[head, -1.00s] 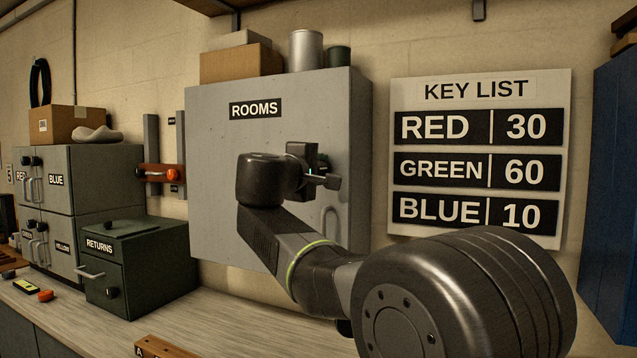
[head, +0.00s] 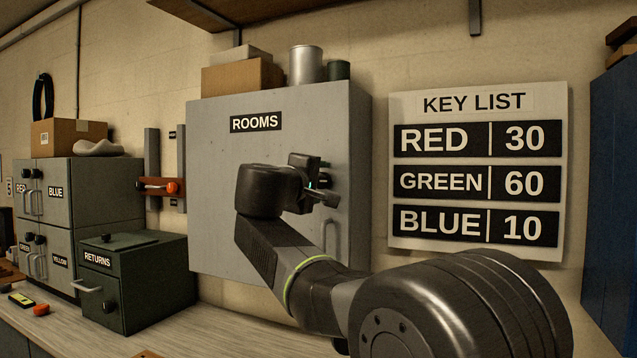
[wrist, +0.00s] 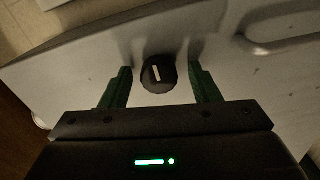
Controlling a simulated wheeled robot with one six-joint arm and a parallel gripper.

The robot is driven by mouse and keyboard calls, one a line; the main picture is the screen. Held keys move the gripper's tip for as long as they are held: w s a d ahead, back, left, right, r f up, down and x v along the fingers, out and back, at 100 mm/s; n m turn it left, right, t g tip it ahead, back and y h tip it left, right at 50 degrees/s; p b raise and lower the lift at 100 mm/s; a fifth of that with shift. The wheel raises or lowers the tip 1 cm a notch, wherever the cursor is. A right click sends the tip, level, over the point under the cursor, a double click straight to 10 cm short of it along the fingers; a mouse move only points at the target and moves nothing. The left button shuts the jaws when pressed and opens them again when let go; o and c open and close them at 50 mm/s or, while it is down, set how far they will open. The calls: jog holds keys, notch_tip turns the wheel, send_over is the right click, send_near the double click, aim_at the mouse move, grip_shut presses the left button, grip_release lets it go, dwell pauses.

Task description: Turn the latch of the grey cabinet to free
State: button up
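The grey cabinet (head: 225,190) labelled ROOMS hangs on the wall, its door shut. Its latch is a round black knob (wrist: 159,74) with a white mark, seen in the wrist view. The mark stands nearly upright in that picture, tilted slightly. My gripper (wrist: 161,72) is open, with one green finger on each side of the knob and a gap on both sides. In the head view my gripper (head: 325,190) is at the right part of the cabinet door and hides most of the latch. A pale door handle (head: 331,232) is below it.
A KEY LIST board (head: 476,170) hangs to the right of the cabinet. A cardboard box (head: 240,76) and cans stand on top. The green RETURNS box (head: 150,290) and smaller grey cabinets (head: 95,195) are at the left on the counter (head: 220,330).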

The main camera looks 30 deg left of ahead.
jog(key=shift+s, duration=0.15)
jog(key=s+d, duration=0.1)
jog(key=s, duration=1.2)
jog(key=shift+s+d, duration=0.25)
jog(key=shift+w, duration=0.15)
jog(key=w, duration=0.4)
jog(key=w+a, duration=0.1)
jog(key=w, duration=0.8)
jog(key=shift+w+a, duration=0.25)
jog(key=shift+s, duration=0.15)
